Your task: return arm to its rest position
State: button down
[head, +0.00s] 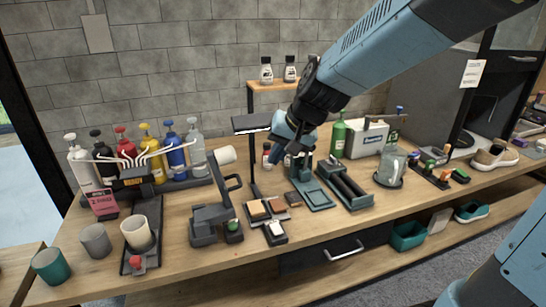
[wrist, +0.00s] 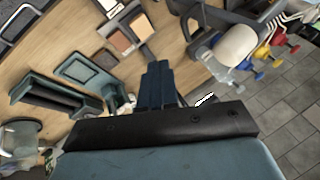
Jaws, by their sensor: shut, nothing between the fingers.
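My blue arm reaches in from the upper right in the head view. My gripper (head: 276,156) hangs above the middle of the wooden workbench (head: 340,228), near a black stand with a flat top (head: 250,123). In the wrist view my gripper (wrist: 157,68) has its two dark blue fingers together, with nothing between them. Below it stand a teal fixture (head: 312,192) and a dark tray with brush blocks (head: 268,208). The brush blocks (wrist: 121,41) also show in the wrist view. The fingers look clear of these things.
Pump bottles (head: 150,155) stand at the back left behind cups (head: 137,232). A grey clamp-like device (head: 212,218) stands left of centre. Small bottles (head: 290,69) sit on a raised shelf.

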jog(key=s+d+r+t+h, duration=0.1)
jog(key=s+d+r+h, duration=0.1)
jog(key=s+d, duration=0.5)
jog(key=s+d+r+t+h, duration=0.1)
jog(key=s+d+r, duration=0.4)
jog(key=d, duration=1)
jog(key=shift+s+d+h, duration=0.15)
jog(key=shift+s+h, duration=0.75)
jog(key=shift+s, duration=0.3)
